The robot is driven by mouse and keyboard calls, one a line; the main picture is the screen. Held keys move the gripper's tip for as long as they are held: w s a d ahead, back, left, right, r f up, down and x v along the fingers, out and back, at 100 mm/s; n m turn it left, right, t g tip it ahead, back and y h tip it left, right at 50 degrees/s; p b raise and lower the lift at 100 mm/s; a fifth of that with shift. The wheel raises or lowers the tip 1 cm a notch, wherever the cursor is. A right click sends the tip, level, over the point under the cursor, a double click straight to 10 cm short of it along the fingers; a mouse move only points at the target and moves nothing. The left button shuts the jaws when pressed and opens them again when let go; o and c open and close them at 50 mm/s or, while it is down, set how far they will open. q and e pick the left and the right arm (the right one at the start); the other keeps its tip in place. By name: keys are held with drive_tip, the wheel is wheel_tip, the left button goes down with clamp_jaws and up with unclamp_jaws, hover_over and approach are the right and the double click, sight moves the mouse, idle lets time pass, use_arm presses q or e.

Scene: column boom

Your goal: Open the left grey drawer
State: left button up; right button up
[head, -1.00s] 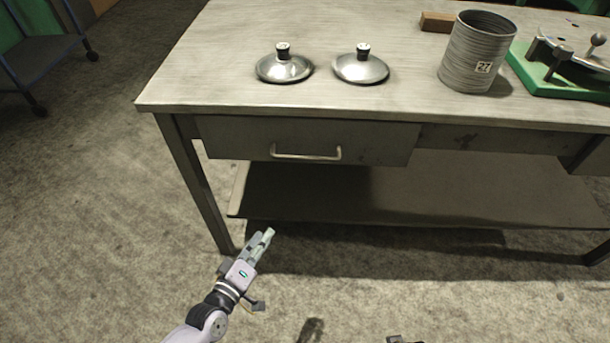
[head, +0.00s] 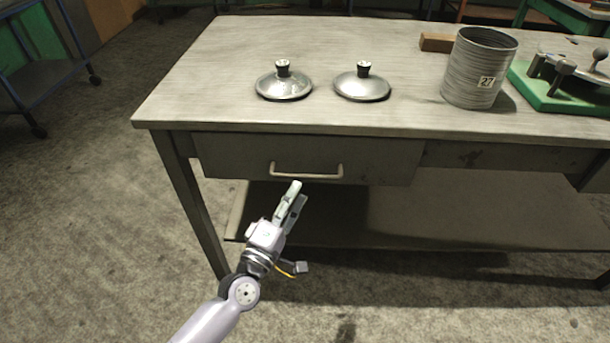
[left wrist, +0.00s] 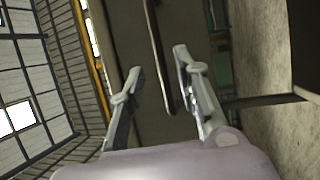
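The left grey drawer (head: 225,157) is closed under the worktop of the metal table. Its pale bar handle (head: 306,176) runs level across the drawer front. My left gripper (head: 294,194) is just below and in front of the handle, apart from it as far as the head view shows. In the left wrist view my left gripper (left wrist: 158,80) has its two fingers spread and nothing between the tips. The handle (left wrist: 158,60) runs up the picture ahead, in the space between the fingers. My right gripper does not show in the head view now.
Two metal lids (head: 284,84) (head: 362,84) stand on the worktop (head: 220,75) above the drawer. A grey can (head: 478,70), a wooden block (head: 436,42) and a green-based device (head: 560,95) are farther right. A lower shelf (head: 400,215) lies beneath. Floor in front is clear.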

sight(305, 177)
use_arm(q)
drive_tip(key=x, duration=0.6)
drive_tip(key=shift+w, duration=0.15)
drive_tip(key=shift+c, duration=0.2)
clamp_jaws()
idle(0.5)
